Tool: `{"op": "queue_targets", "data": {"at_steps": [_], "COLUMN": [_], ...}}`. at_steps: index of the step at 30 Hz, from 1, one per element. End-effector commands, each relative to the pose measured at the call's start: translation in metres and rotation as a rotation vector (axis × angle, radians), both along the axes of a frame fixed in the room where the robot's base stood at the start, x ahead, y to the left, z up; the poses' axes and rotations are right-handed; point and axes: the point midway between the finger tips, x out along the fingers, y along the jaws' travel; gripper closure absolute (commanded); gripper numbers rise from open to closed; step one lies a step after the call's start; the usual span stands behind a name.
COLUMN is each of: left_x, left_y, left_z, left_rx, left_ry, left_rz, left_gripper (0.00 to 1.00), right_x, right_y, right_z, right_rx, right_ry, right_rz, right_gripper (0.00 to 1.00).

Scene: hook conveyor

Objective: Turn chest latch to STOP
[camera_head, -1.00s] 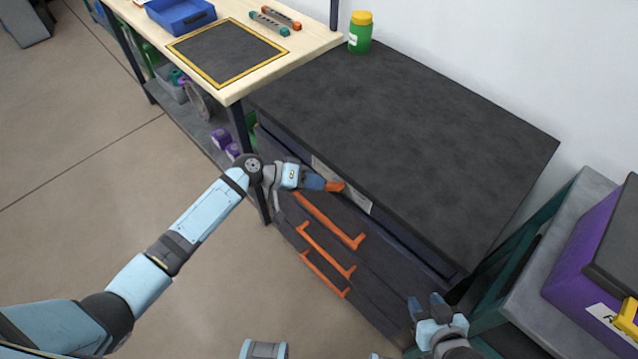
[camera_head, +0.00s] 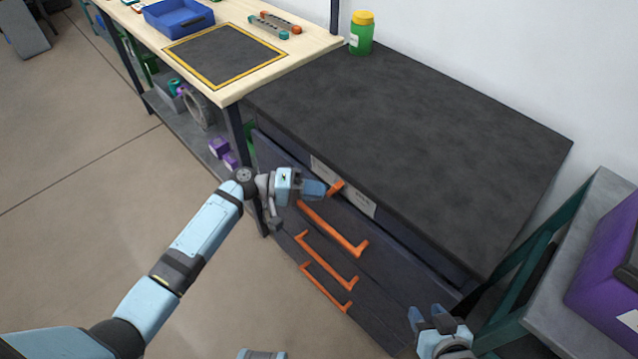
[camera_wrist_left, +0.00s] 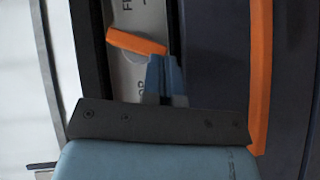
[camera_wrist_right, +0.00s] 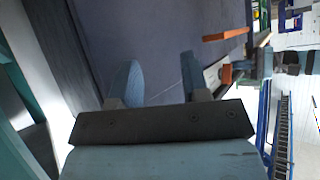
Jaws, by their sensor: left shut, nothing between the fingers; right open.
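The orange chest latch (camera_head: 336,187) sits on a pale label plate (camera_head: 360,203) at the top front of the dark drawer chest (camera_head: 420,140). In the left wrist view the latch (camera_wrist_left: 135,42) lies across the plate (camera_wrist_left: 128,78), slightly tilted. Parts of lettering show, an "F" at the top and "OP" lower down. My left gripper (camera_head: 323,190) is shut and empty, its tips right beside the latch; in its wrist view the tips (camera_wrist_left: 162,62) are just below the latch's right end. Contact is unclear. My right gripper (camera_head: 428,317) is open and empty near the chest's lower right.
Orange drawer handles (camera_head: 330,228) stick out below the latch. A green jar (camera_head: 361,35) stands on the chest's back corner. A wooden table (camera_head: 305,45) with a blue tray (camera_head: 180,18) adjoins at left. A grey stand with a purple box (camera_head: 606,285) is at right.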

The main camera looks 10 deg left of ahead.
Motion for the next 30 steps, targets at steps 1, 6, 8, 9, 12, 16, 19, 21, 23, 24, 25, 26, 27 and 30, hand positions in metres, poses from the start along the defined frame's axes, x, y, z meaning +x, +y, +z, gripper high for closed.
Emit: {"op": "queue_targets", "data": {"at_steps": [1, 6, 8, 9, 12, 16, 19, 21, 23, 24, 25, 26, 27, 30], "left_x": [0.0, -0.001, -0.001, -0.001, -0.001, -0.002, -0.002, -0.002, -0.002, -0.002, -0.002, -0.003, -0.003, -0.003], "left_y": [-0.001, -0.002, -0.002, -0.002, -0.002, -0.003, -0.003, -0.004, -0.004, -0.004, -0.004, -0.004, -0.004, -0.004], "left_z": [-0.004, -0.005, -0.005, -0.006, -0.006, -0.007, -0.007, -0.008, -0.008, -0.008, -0.008, -0.008, -0.009, -0.009], "left_rx": [-0.013, -0.06, -0.074, -0.083, -0.104, -0.127, -0.144, -0.154, -0.161, -0.165, -0.17, -0.173, -0.177, -0.19], "left_ry": [0.01, 0.046, 0.056, 0.064, 0.081, 0.099, 0.111, 0.119, 0.125, 0.13, 0.132, 0.135, 0.138, 0.147], "left_rz": [0.0, 0.001, 0.001, 0.0, 0.0, 0.0, 0.0, 0.0, 0.0, 0.0, 0.0, 0.0, 0.0, 0.0], "left_gripper": [1.0, 1.0, 1.0, 1.0, 1.0, 1.0, 1.0, 1.0, 1.0, 1.0, 1.0, 1.0, 1.0, 1.0], "right_x": [0.0, -0.001, -0.001, -0.002, -0.003, -0.003, -0.002, -0.002, -0.002, -0.002, -0.002, -0.002, -0.002, -0.002], "right_y": [0.001, 0.003, 0.003, 0.002, 0.001, 0.0, 0.0, 0.0, 0.0, 0.001, 0.001, 0.001, 0.001, 0.001], "right_z": [-0.003, -0.009, -0.011, -0.011, -0.013, -0.012, -0.013, -0.014, -0.015, -0.016, -0.016, -0.017, -0.017, -0.018], "right_rx": [0.001, -0.002, -0.004, -0.006, -0.01, -0.014, -0.015, -0.015, -0.016, -0.016, -0.016, -0.016, -0.017, -0.016], "right_ry": [-0.003, -0.005, -0.006, -0.006, -0.009, -0.017, -0.02, -0.02, -0.02, -0.02, -0.02, -0.02, -0.02, -0.022], "right_rz": [0.001, 0.007, 0.009, 0.011, 0.014, 0.017, 0.018, 0.018, 0.019, 0.019, 0.019, 0.019, 0.019, 0.019], "right_gripper": [0.57, 0.57, 0.57, 0.57, 0.57, 0.57, 0.57, 0.57, 0.57, 0.57, 0.57, 0.57, 0.57, 0.57]}}
